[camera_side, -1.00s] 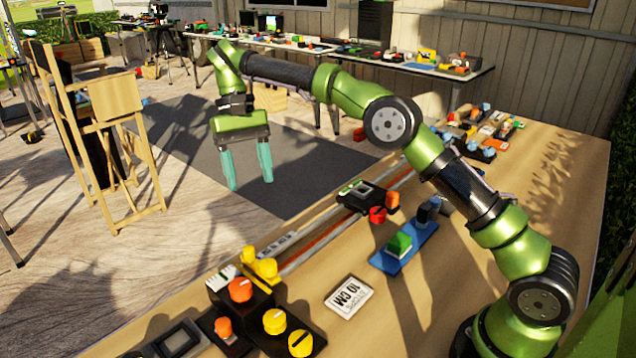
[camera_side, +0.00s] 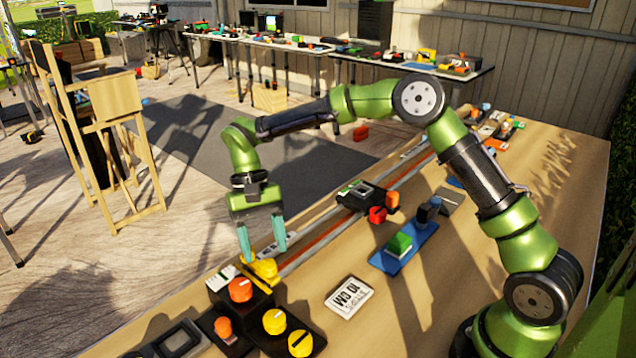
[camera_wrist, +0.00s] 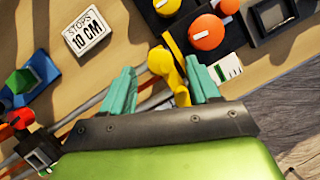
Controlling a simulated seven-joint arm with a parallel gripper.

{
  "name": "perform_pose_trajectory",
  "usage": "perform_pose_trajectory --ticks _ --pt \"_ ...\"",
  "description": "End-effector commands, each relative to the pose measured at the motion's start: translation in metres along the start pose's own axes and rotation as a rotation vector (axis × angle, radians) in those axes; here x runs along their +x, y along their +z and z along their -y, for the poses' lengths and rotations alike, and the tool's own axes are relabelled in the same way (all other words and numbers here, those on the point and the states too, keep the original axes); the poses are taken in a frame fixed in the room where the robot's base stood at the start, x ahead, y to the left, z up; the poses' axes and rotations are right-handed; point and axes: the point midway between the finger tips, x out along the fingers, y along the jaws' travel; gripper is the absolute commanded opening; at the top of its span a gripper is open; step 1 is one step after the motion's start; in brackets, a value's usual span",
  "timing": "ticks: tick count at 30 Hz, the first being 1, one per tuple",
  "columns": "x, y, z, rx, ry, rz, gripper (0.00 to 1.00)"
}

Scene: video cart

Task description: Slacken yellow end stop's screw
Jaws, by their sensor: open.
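The yellow end stop (camera_side: 262,268) sits at the near left end of the rail on the table. In the wrist view it shows as a yellow piece (camera_wrist: 172,75) with a rounded knob-like top, between my open fingers; I cannot clearly tell the screw from the body. My gripper (camera_side: 263,247) points down just above and behind the end stop, with its two teal fingers apart. In the wrist view the fingers (camera_wrist: 163,86) lie either side of the yellow piece, with nothing gripped. Contact cannot be told.
A black box with an orange knob (camera_side: 240,290) stands close beside the end stop, with yellow knobs (camera_side: 274,321) nearby. A white "STOPS 10 CM" card (camera_side: 349,295) lies right of it. The black cart (camera_side: 362,195) stands farther along the rail. A blue plate (camera_side: 385,262) holds a green block.

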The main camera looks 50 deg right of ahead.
Motion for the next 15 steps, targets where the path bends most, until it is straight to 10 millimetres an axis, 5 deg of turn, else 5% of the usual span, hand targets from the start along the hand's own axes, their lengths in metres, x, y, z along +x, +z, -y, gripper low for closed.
perform_pose_trajectory --ticks 6,15 --pt "0.026 0.000 0.000 -0.001 0.001 0.001 0.61" --pt "0.032 0.000 0.000 -0.001 0.000 -0.001 0.61"
